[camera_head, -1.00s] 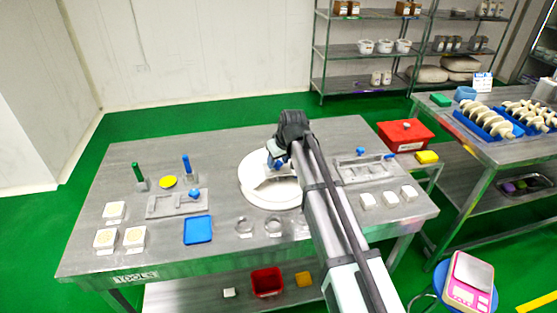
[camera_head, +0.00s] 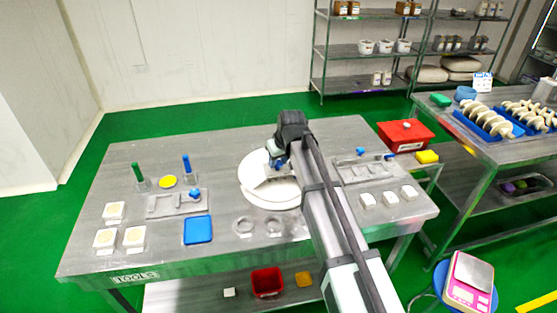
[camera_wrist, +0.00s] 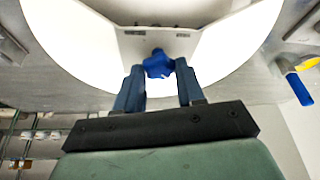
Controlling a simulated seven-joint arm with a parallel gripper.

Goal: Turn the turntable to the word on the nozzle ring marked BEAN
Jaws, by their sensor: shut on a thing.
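The white round turntable (camera_head: 262,193) sits in the middle of the steel table, and it fills the upper part of the wrist view (camera_wrist: 75,60). A pale bracket (camera_wrist: 210,40) with a blue knob (camera_wrist: 158,64) stands on it. My gripper (camera_wrist: 160,75) is shut on the blue knob, with a dark blue finger on each side. In the head view my gripper (camera_head: 276,162) is over the turntable, and my arm hides its right part. The word BEAN and the nozzle ring lettering cannot be read in either view.
A blue tray (camera_head: 198,230), a fixture plate with a blue knob (camera_head: 178,203) and a yellow disc (camera_head: 168,181) are at left. Another fixture plate (camera_head: 365,170) and white blocks (camera_head: 390,199) are at right.

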